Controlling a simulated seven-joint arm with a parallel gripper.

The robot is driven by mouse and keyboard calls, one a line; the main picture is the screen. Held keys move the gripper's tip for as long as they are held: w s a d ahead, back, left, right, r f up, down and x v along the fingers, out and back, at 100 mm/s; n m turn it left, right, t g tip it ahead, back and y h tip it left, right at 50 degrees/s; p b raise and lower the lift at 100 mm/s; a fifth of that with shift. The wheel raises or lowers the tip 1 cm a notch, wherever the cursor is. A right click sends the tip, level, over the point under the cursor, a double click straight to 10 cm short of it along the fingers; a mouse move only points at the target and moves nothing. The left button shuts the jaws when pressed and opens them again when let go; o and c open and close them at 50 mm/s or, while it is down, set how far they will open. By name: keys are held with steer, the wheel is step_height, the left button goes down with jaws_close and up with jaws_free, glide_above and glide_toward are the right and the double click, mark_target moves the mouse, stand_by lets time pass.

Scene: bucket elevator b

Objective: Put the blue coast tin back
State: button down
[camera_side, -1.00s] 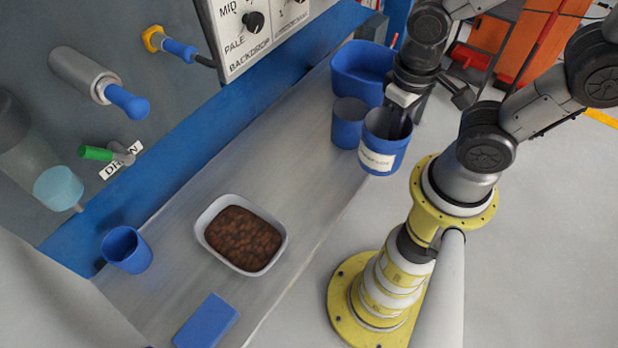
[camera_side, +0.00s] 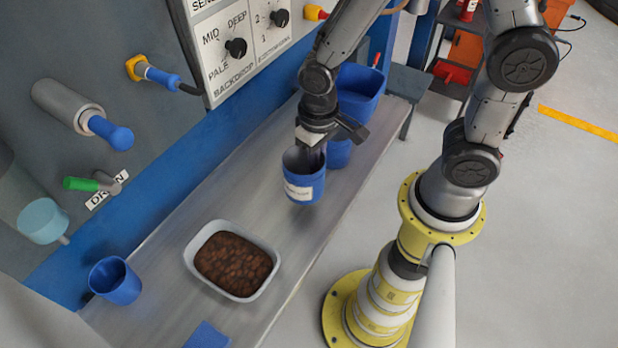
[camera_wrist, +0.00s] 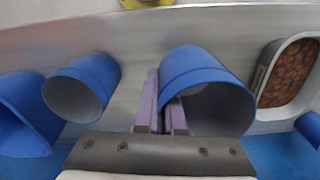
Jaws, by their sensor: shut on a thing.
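A blue tin (camera_side: 304,186) with a white label, its words too small to read, hangs upright from my gripper (camera_side: 312,158) over the right half of the bench. My gripper is shut on the tin's rim wall; the fingers reach down at its far right side. In the wrist view the tin (camera_wrist: 208,88) shows its open mouth just right of the fingers (camera_wrist: 163,105). A second blue tin (camera_side: 339,153) stands behind it, partly hidden. A third blue tin (camera_side: 115,280) stands at the bench's left end.
A white tray (camera_side: 192,262) of brown beans sits mid-bench, left of the held tin. A blue bin (camera_side: 359,92) stands at the bench's right end. A flat blue block (camera_side: 206,335) lies near the front edge. The panel with handles borders the back.

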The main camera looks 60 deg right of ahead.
steer(key=shift+w+a+f, duration=0.2)
steer(key=shift+w+f, duration=0.45)
steer(key=shift+f, duration=0.2)
steer(key=shift+w+f, duration=0.15)
steer(key=shift+f, duration=1.55)
steer(key=shift+f, duration=0.1)
steer(key=c, duration=1)
jaws_free()
step_height(320, 180, up, 13)
steer(key=s+d+r+t, duration=0.2)
steer(key=s+r, duration=0.1)
steer(key=r, duration=0.1)
steer(key=s+d+r+n+t, duration=0.1)
steer(key=s+d+r, duration=0.1)
steer(key=s+r, duration=0.1)
steer(key=s+d+r+t, duration=0.2)
steer(key=s+d+r, duration=0.1)
steer(key=s+r, duration=0.1)
steer(key=shift+r+n+t, duration=0.3)
steer(key=shift+r+n, duration=0.1)
